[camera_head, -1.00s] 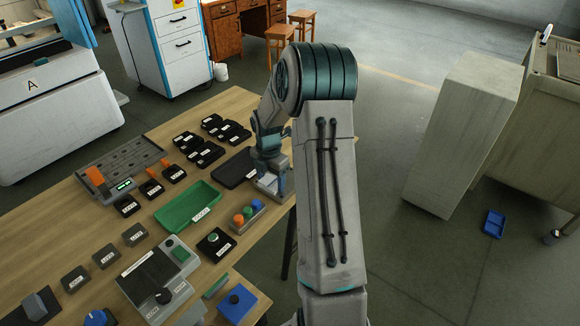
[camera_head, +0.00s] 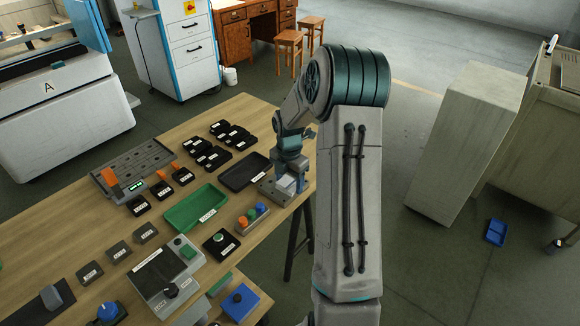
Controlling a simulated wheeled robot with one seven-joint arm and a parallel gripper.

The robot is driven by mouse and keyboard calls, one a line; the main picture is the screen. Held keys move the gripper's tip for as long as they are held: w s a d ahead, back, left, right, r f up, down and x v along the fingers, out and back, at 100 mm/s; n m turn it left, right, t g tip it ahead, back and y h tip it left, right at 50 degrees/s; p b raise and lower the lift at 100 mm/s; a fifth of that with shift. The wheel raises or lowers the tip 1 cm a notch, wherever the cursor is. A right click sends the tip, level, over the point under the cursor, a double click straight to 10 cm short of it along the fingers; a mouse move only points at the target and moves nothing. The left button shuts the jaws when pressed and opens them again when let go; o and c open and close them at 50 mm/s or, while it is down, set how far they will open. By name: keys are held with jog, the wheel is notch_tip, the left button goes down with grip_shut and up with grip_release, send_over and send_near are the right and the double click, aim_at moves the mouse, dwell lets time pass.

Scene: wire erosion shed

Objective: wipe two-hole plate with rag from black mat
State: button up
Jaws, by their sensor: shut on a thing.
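My gripper (camera_head: 289,178) is at the right end of the workbench, low over a pale grey fixture (camera_head: 271,193). Its jaws are shut; the thing between them is small and mostly hidden by my wrist. It is probably the rag, but I cannot make out its cloth. The black mat (camera_head: 243,174) lies just left of my gripper and its visible surface is bare. The two-hole plate cannot be picked out clearly; it may be at the grey fixture, where my gripper covers the view. I cannot tell whether the held thing touches anything.
A green tray (camera_head: 219,207) is left of the fixture, with a rack of orange, green and blue pieces (camera_head: 253,216) in front. Several small black trays (camera_head: 211,157) stand behind. A control box (camera_head: 165,279) is nearer. The bench's right edge is close to my gripper.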

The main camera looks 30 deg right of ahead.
jog(key=shift+a+r+p, duration=0.1)
jog(key=shift+r+p, duration=1)
jog(key=shift+r, duration=0.75)
